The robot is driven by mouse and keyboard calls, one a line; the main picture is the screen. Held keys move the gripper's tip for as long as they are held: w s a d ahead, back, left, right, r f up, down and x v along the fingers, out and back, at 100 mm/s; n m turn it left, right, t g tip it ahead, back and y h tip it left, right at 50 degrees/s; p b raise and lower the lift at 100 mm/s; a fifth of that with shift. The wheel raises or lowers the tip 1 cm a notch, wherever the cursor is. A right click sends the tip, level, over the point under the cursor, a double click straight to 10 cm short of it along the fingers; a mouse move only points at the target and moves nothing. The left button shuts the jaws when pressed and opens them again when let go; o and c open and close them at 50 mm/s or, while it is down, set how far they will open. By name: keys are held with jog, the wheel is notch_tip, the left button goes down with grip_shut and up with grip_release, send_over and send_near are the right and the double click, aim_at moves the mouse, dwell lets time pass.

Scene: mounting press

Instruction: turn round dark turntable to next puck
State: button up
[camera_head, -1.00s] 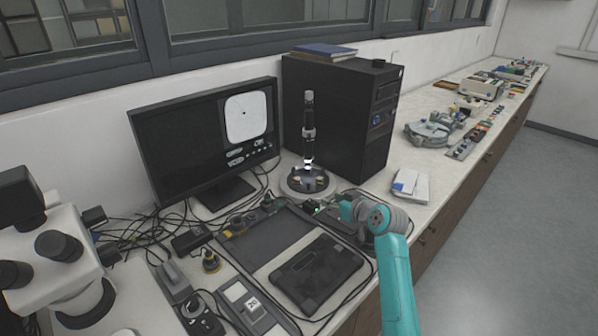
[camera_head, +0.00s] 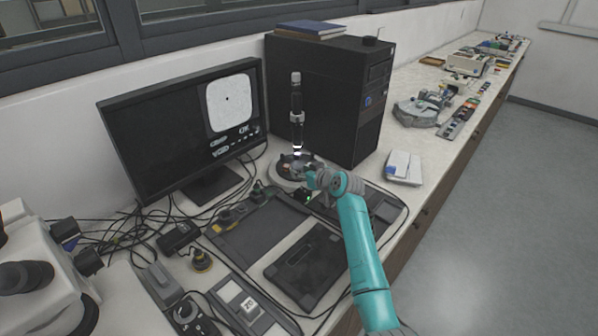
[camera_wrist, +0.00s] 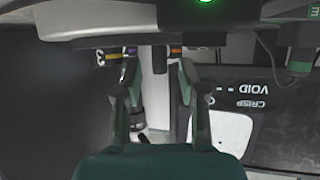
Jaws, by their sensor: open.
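The round dark turntable (camera_head: 283,165) sits on a pale round base under a black and silver upright tube (camera_head: 296,115), beside the computer tower. Small pucks show on it, partly hidden by my arm. My gripper (camera_head: 309,180) is at its right front edge. In the wrist view, which appears upside down, my gripper (camera_wrist: 154,80) has its two fingers apart. A short dark peg (camera_wrist: 160,60) shows between the fingertips. A yellow-banded puck (camera_wrist: 112,55) and an orange-banded puck (camera_wrist: 176,52) lie close by the fingertips. I cannot tell whether a finger touches anything.
The monitor (camera_head: 150,145) stands left of the turntable, showing a white disc with a dark dot. The black computer tower (camera_head: 325,95) stands close behind. Cables, a black tablet (camera_head: 303,267) and a white box (camera_head: 403,168) crowd the bench. Clear floor lies at the right.

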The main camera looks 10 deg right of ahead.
jog(key=shift+x, duration=1.1)
grip_shut()
